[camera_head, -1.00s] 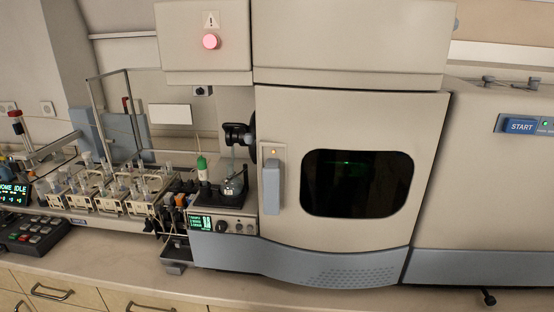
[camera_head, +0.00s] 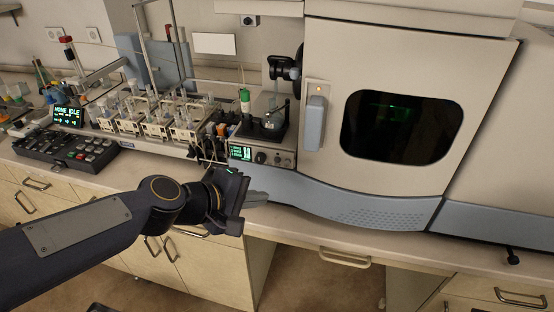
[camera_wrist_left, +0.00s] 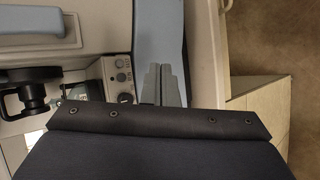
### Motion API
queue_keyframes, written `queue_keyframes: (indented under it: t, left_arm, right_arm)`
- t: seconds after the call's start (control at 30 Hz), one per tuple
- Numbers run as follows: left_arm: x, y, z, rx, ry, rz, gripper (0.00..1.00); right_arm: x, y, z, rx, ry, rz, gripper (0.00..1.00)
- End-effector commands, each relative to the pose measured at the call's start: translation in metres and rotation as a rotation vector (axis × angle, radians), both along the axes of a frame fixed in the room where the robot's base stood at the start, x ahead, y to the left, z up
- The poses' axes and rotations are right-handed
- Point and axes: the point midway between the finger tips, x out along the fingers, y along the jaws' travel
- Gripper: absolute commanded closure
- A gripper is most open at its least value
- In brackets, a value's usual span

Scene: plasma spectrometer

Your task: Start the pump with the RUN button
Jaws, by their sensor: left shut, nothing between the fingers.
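The pump (camera_head: 268,157) is a small unit with a green-lit display (camera_head: 241,152) and a few round controls on its front, left of the large instrument door. I cannot read which control is RUN. My left gripper (camera_head: 256,197) is shut and empty, in front of the bench edge below the pump, apart from it. In the left wrist view the closed fingers (camera_wrist_left: 162,84) lie over the blue-grey lower panel, and the pump's control face (camera_wrist_left: 119,78) shows just left of them. My right gripper is not in view.
The large instrument (camera_head: 480,90) with a dark window (camera_head: 400,127) fills the right. Vial racks (camera_head: 160,120) and a keypad (camera_head: 68,148) stand on the bench to the left. Drawers lie below the bench.

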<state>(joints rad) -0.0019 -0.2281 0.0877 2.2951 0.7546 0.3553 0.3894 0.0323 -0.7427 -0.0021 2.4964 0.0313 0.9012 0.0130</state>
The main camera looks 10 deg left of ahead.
Motion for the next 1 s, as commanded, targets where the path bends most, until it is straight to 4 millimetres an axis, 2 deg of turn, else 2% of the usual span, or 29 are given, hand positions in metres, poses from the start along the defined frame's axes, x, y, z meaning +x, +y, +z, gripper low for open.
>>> queue_keyframes:
  t: [0.27, 0.7, 1.0]
  left_arm:
    - [0.009, 0.000, -0.001, 0.002, 0.001, -0.002, 1.00]
    - [0.068, -0.002, -0.001, 0.002, 0.001, -0.002, 1.00]
    - [0.087, -0.003, 0.000, 0.002, 0.000, -0.003, 1.00]
  right_arm:
    - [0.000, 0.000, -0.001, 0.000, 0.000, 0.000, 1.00]
    - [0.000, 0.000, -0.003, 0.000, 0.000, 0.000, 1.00]
    - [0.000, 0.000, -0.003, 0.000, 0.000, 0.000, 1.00]
